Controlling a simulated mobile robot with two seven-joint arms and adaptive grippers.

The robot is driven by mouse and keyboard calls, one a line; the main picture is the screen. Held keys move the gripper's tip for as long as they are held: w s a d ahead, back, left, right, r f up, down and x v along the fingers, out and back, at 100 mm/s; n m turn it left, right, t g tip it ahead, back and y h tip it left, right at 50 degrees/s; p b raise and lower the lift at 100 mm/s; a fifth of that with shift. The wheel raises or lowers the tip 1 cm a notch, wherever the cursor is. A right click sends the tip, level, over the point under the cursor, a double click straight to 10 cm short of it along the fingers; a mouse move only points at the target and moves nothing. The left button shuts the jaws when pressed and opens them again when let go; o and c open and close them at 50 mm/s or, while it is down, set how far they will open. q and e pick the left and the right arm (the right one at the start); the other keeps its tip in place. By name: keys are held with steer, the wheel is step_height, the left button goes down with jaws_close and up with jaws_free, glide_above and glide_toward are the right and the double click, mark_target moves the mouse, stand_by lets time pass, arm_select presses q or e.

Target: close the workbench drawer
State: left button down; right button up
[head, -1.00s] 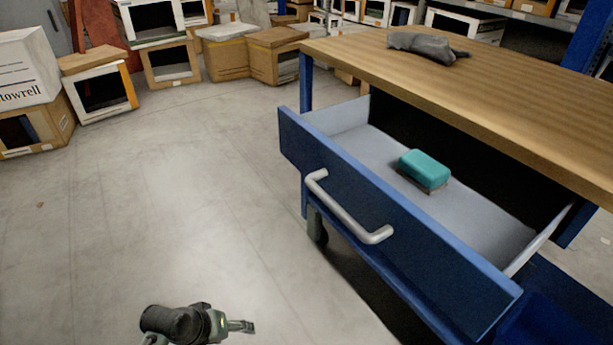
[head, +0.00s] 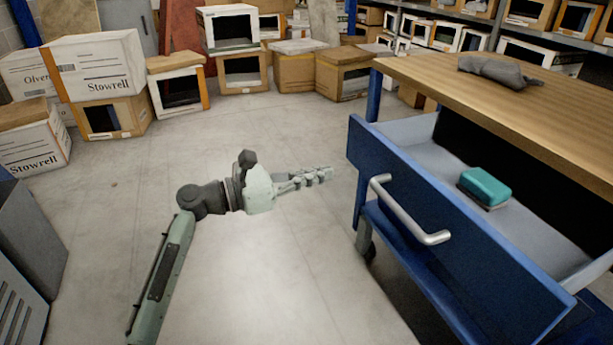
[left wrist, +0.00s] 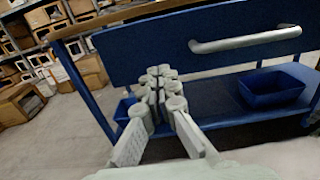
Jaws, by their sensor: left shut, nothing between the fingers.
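The blue workbench drawer (head: 440,215) stands pulled out from under the wooden bench top (head: 500,95). Its silver bar handle (head: 408,212) is on the front face, and it also shows in the left wrist view (left wrist: 245,40). A teal block-shaped item with a dark underside (head: 485,187) lies inside the drawer. My left gripper (head: 328,175) is shut and empty, left of the drawer front and apart from it, pointing toward it. In the left wrist view its fingers (left wrist: 160,80) appear in front of the drawer face, left of the handle. My right gripper is not in view.
A grey cloth-like item (head: 497,71) lies on the bench top. A lower blue shelf holds a blue bin (left wrist: 272,88). Cardboard boxes (head: 100,65) line the back, and a grey cabinet (head: 25,245) stands at left. The floor (head: 270,260) before the drawer is clear.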

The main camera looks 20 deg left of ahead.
mark_target(373, 162)
arm_select(q)
steer(key=x, duration=0.8)
steer(key=shift+w+d, duration=0.3)
steer(key=shift+d, duration=0.1)
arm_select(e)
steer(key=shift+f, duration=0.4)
